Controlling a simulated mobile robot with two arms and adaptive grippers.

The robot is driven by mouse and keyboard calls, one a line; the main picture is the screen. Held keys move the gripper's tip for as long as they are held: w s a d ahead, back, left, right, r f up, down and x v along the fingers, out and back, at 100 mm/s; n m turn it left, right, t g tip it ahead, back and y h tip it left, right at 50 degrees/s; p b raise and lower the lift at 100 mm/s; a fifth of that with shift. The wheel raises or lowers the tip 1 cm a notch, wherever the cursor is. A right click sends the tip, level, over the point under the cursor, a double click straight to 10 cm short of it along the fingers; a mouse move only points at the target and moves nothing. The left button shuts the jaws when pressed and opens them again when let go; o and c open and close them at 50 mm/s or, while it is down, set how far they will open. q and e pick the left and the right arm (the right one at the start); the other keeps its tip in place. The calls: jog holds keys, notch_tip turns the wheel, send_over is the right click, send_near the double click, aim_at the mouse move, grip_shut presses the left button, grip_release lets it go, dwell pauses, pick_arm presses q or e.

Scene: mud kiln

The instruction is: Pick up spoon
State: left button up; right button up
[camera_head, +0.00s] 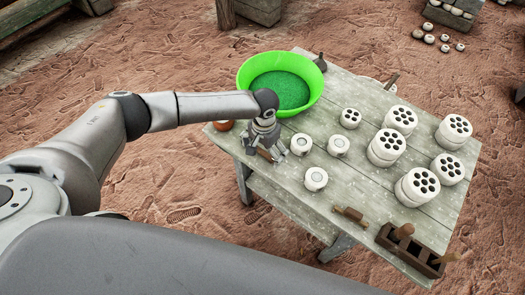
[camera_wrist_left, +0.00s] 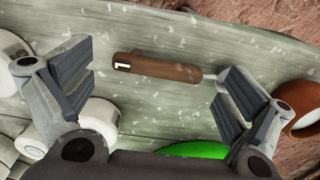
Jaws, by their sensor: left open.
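My left gripper (camera_head: 266,150) hangs over the near left part of the worn wooden table (camera_head: 318,205). It is open, and its two fingers also show in the left wrist view (camera_wrist_left: 157,78). A tool with a brown wooden handle (camera_wrist_left: 165,68), probably the spoon, lies on the table between and beyond the fingers. Its thin metal neck runs behind the right-hand finger, which hides its far end. In the head view a bit of the brown handle (camera_head: 265,155) shows beneath the gripper. My right gripper is not in view.
A green bowl (camera_head: 245,80) stands behind the gripper, and a brown pot (camera_wrist_left: 305,105) is close beside it. Small white pieces (camera_head: 316,179) stand to the right, with several white perforated cylinders (camera_head: 388,145) beyond. A wooden tool box (camera_head: 410,252) is at the near right.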

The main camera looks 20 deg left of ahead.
pick_arm(q)
jog(key=shift+f, duration=0.9)
jog(key=shift+c, duration=0.3)
jog(key=c, duration=0.7)
jog(key=shift+r, duration=0.1)
